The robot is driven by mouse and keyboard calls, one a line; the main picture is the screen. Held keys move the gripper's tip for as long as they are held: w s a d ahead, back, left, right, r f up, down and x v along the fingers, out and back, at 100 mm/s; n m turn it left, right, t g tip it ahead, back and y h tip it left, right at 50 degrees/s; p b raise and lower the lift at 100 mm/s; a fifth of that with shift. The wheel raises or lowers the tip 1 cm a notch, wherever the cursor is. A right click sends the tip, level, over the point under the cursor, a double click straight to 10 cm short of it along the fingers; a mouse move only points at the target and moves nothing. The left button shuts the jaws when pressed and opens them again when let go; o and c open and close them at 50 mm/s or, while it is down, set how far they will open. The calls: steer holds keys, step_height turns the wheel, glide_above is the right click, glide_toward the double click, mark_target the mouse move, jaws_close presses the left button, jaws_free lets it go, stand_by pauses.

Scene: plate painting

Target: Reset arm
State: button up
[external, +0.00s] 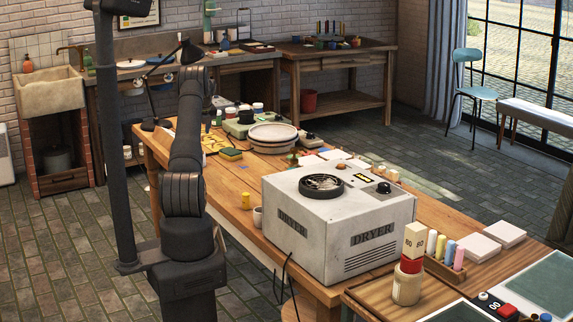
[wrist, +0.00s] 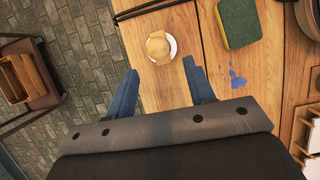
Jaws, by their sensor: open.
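My gripper (wrist: 160,67) is open and empty in the wrist view, its two blue fingers apart over the wooden table (wrist: 160,98). A small tan object on a white round base (wrist: 158,47) lies just beyond the fingertips, apart from them. In the external view my arm rises at the left of the table (external: 235,185); I cannot make out the fingers there.
A green and yellow sponge (wrist: 238,22) and a blue paint spot (wrist: 237,80) are right of the fingers. A white dryer box (external: 338,222) stands on the table. Stacked round plates (external: 273,132) sit farther back. Stone floor (wrist: 85,35) shows beyond the table's edge.

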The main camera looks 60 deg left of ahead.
steer(key=x, duration=0.8)
steer(key=shift+f, duration=0.35)
step_height(320, 180, up, 4)
steer(key=shift+a+r, duration=0.15)
steer(key=shift+r, duration=0.1)
steer(key=w+d+r, duration=0.6)
steer(key=d+r, duration=0.1)
steer(key=d, duration=0.3)
steer(key=s+d+f, duration=0.1)
steer(key=d+f, duration=0.3)
steer(key=d, duration=1)
steer(key=s+d+f, duration=0.2)
steer(key=d+f, duration=0.2)
steer(key=d, duration=1)
steer(key=shift+d, duration=0.25)
steer(key=shift+s, duration=0.1)
